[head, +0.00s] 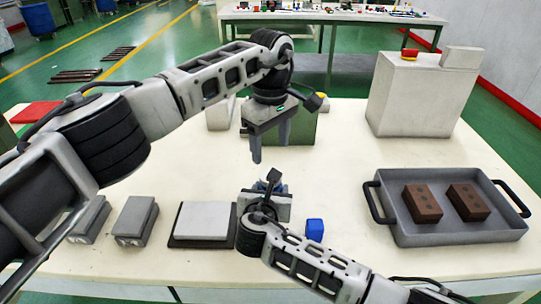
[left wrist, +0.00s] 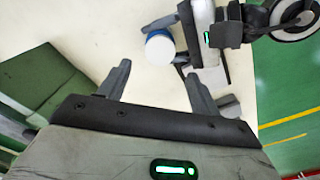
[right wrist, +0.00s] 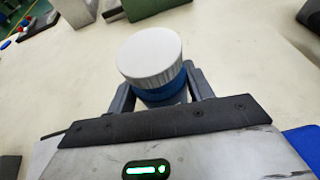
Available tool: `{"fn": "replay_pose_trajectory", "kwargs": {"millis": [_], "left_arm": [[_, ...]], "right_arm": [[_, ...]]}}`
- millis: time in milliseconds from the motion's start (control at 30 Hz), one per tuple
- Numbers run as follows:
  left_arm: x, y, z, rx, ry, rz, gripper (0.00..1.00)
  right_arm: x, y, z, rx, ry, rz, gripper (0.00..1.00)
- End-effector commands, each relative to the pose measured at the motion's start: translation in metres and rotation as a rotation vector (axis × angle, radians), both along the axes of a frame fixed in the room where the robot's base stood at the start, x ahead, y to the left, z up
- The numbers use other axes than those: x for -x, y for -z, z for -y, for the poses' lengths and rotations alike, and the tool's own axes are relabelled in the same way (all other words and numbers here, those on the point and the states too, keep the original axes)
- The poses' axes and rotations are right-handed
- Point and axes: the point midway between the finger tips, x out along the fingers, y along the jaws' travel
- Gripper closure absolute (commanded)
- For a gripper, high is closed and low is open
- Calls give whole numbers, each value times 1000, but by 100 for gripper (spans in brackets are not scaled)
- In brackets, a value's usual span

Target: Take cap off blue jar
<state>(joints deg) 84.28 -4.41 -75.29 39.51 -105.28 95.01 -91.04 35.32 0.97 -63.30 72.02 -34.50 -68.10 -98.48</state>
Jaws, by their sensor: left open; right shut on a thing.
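The blue jar shows in the right wrist view as a blue band (right wrist: 162,84) under a wide white cap (right wrist: 150,52). The cap sits on the jar. My right gripper (right wrist: 157,88) is shut on the jar below the cap. In the left wrist view the white cap (left wrist: 160,49) lies just beyond the open fingers of my left gripper (left wrist: 156,76), apart from them. In the head view my left gripper (head: 270,150) points down, empty, above and behind my right gripper (head: 266,198). The jar is mostly hidden there by my right gripper.
A blue cube (head: 315,229) lies beside my right arm. A grey tray (head: 450,238) with two brown bricks (head: 423,203) is on the right. Grey blocks (head: 136,219) and a pale slab (head: 203,220) are on the left. A green box (head: 301,127) and a white machine (head: 411,97) stand behind.

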Motion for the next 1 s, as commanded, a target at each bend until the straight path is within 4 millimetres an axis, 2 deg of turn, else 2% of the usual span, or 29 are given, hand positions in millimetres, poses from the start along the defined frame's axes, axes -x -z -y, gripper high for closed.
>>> {"fn": "replay_pose_trajectory", "kwargs": {"millis": [67,167,400,600,733,1000], "left_arm": [[0,-1,0,0,27,-1,36],[1,8,-1,-2,27,-4,36],[1,46,0,-1,25,-4,36],[1,69,0,-1,25,-3,36],[0,76,0,-1,26,-1,36],[0,77,0,-1,25,0,36]], "right_arm": [[0,0,1,1,1,0,100],[0,0,1,1,1,0,100],[0,0,0,1,1,0,100],[0,0,0,1,1,0,100],[0,0,0,1,1,0,100],[0,0,0,1,0,0,100]]}}
